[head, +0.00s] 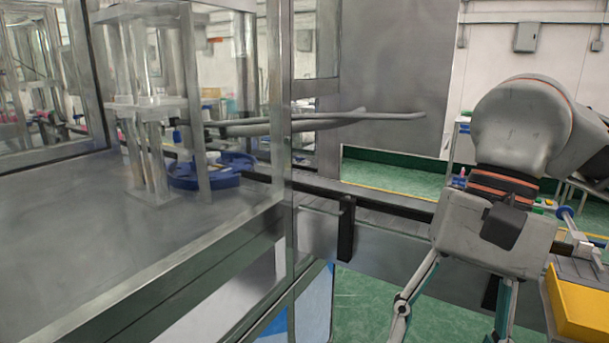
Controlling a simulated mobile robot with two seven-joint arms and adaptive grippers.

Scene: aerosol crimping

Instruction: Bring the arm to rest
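My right arm (522,125) comes in from the right edge, its wrist bent so the hand points down. My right gripper (450,325) hangs at the lower right with its two fingers spread wide apart. The fingertips run out of the bottom of the picture. Nothing shows between the visible parts of the fingers. My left arm and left gripper are not in view.
A glass-walled machine with a metal frame (284,190) fills the left, with a blue curved part (212,172) inside. A conveyor (385,203) runs behind my gripper. A yellow bin (580,305) stands close at the right. Green floor (375,310) is open below.

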